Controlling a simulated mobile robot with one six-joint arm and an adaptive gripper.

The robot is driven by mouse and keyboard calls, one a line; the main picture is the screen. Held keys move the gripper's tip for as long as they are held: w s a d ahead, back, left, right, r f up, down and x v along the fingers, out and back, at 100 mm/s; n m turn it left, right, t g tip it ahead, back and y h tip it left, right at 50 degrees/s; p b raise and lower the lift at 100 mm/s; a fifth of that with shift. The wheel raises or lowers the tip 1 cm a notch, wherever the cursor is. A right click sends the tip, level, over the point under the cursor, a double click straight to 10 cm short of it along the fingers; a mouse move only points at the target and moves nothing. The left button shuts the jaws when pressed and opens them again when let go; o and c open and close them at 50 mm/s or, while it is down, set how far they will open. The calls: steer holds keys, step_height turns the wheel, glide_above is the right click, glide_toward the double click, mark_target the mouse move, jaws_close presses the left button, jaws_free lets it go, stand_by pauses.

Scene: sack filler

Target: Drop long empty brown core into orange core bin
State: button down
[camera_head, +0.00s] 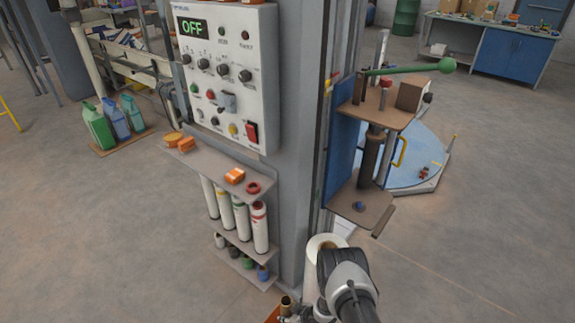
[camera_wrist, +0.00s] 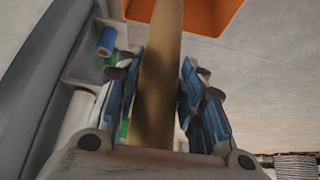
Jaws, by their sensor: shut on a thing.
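The long brown core (camera_wrist: 160,65) stands between the fingers of my gripper (camera_wrist: 160,100) in the wrist view, and the fingers are shut on it. Its far end reaches up the picture across the orange core bin (camera_wrist: 222,14). In the head view the open end of the core (camera_head: 286,301) shows at the bottom edge, with my gripper (camera_head: 294,317) beside it, mostly cut off. A small part of the orange bin (camera_head: 271,315) shows just left of the core. Whether the core's far end is inside the bin or above it, I cannot tell.
A grey column with a control panel (camera_head: 222,75) reading OFF stands close by. Its shelves (camera_head: 215,168) hold several white tubes and orange items. A white roll (camera_head: 325,245) stands behind my arm. A brown-plated fixture (camera_head: 375,115) is to the right. Floor is open at left.

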step_height(320, 180, down, 7)
steer(key=b, duration=0.4)
steer(key=shift+s, duration=0.25)
steer(key=c, duration=1)
jaws_free()
steer(key=shift+o, duration=0.2)
steer(key=shift+r, duration=0.1)
steer(key=v, duration=1.2)
